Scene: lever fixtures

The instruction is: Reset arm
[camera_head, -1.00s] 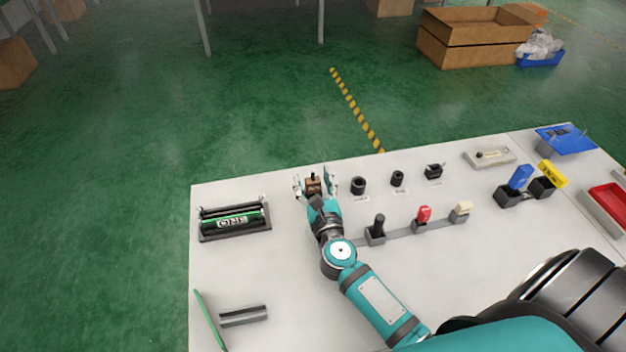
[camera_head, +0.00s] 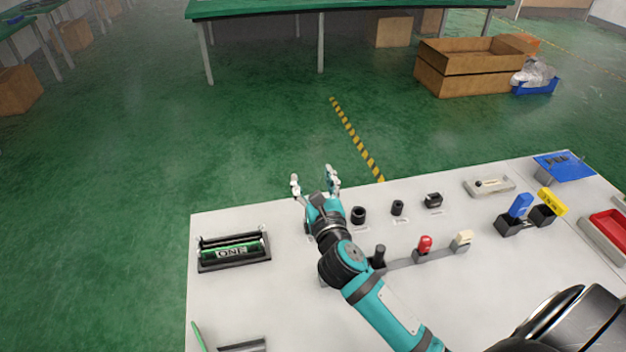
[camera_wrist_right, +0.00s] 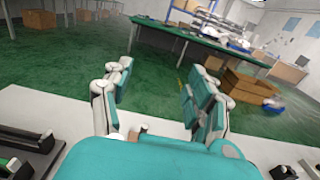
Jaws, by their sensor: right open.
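My right gripper (camera_head: 315,184) is open and empty in the head view, raised at the far edge of the white table (camera_head: 225,320). Its arm comes up from the lower right. A small brownish piece (camera_wrist_right: 138,131) shows low between the finger bases, mostly hidden by the gripper. My left gripper is not in the head view.
A black-framed fixture with a green roller (camera_head: 233,251) is at the left. Black knobs (camera_head: 358,215) stand right of my gripper. A rail holds a black, a red (camera_head: 424,245) and a cream lever. Blue and yellow levers (camera_head: 520,207) are further right.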

